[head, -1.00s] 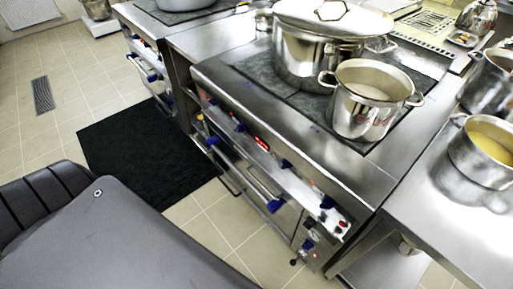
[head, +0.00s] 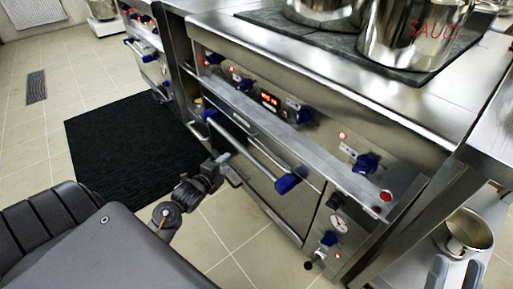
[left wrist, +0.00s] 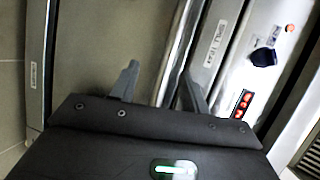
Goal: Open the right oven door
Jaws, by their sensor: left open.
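The oven door (head: 262,190) is a steel panel low on the near range's front and looks shut. Its handle (head: 246,150) is a long steel bar with blue end mounts. My left gripper (head: 221,159) is just in front of the door, near the handle. In the left wrist view, its grey fingers (left wrist: 158,88) are apart, with the handle bar (left wrist: 181,42) between them in the picture. Contact cannot be told.
The control panel (head: 290,115) with blue knobs and red lights juts above the door. Pots, one marked SAUCE (head: 412,35), stand on the cooktop. A small pot (head: 468,232) sits on a low shelf at right. A black mat (head: 130,145) lies on open floor.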

